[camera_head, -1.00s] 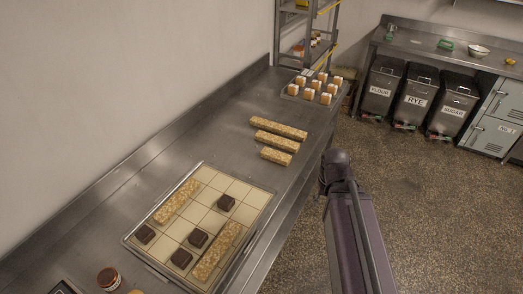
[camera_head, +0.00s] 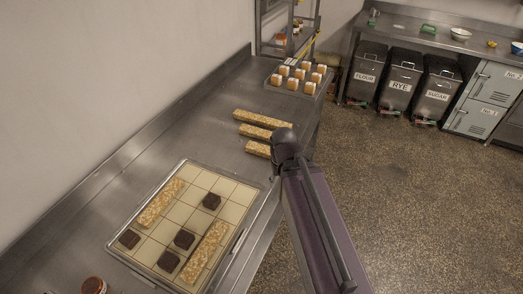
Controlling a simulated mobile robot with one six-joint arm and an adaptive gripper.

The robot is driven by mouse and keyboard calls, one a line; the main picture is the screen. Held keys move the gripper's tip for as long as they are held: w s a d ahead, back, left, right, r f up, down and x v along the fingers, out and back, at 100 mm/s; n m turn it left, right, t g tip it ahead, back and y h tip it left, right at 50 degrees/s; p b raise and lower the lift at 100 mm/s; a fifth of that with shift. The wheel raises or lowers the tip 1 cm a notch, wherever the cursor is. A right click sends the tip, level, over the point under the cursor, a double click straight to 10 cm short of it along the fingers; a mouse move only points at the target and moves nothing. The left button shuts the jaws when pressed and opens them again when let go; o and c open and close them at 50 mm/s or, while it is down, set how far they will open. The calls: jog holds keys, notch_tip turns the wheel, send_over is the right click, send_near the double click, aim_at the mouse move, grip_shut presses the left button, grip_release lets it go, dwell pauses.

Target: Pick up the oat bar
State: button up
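Three oat bars lie side by side on the steel counter (camera_head: 222,150): a long one (camera_head: 262,119) at the back, a middle one (camera_head: 256,131), and a short one (camera_head: 256,148) nearest, its right end close to or behind my arm. Two more oat bars lie on the gridded tray, one at the left (camera_head: 161,203) and one at the right (camera_head: 204,252). My arm reaches in from the lower right, its dark rounded joint beside the short bar. My gripper's fingers do not show.
The gridded tray (camera_head: 233,188) also holds several dark squares (camera_head: 184,239). A jar (camera_head: 94,285) stands at the near left. Bins (camera_head: 401,84) line the far wall.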

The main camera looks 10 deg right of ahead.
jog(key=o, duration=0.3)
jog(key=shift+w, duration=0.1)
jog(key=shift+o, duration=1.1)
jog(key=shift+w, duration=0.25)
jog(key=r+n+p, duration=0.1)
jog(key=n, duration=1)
send_over(261, 148)
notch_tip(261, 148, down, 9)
jog(key=b, duration=0.8)
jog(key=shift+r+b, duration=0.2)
jog(key=shift+b, duration=0.1)
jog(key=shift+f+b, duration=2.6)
